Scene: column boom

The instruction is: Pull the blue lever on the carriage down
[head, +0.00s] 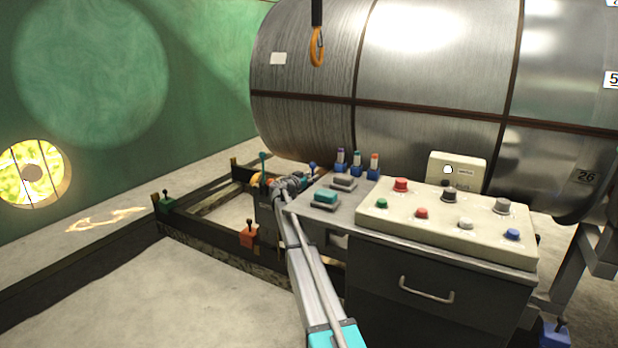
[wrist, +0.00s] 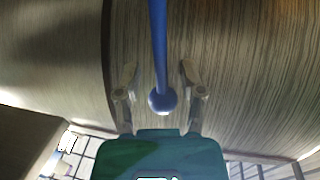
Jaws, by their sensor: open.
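The blue lever (wrist: 158,45) is a thin rod with a round knob at its end. In the wrist view it comes down from the top edge, and its knob lies between the two fingers of my gripper (wrist: 157,75). The fingers are open, with a gap on each side of the lever; I see no contact. In the head view a small blue knob (head: 312,165) shows beside my gripper (head: 314,176), at the left end of the console. The lever's base is hidden in both views.
A large metal drum (head: 430,60) stands close behind. The console (head: 450,225) with coloured buttons and small switches (head: 357,161) is right of my arm. An orange hook (head: 317,48) hangs above. Dark floor rails (head: 205,232) carry a green lever box (head: 164,205) and a red one (head: 249,237).

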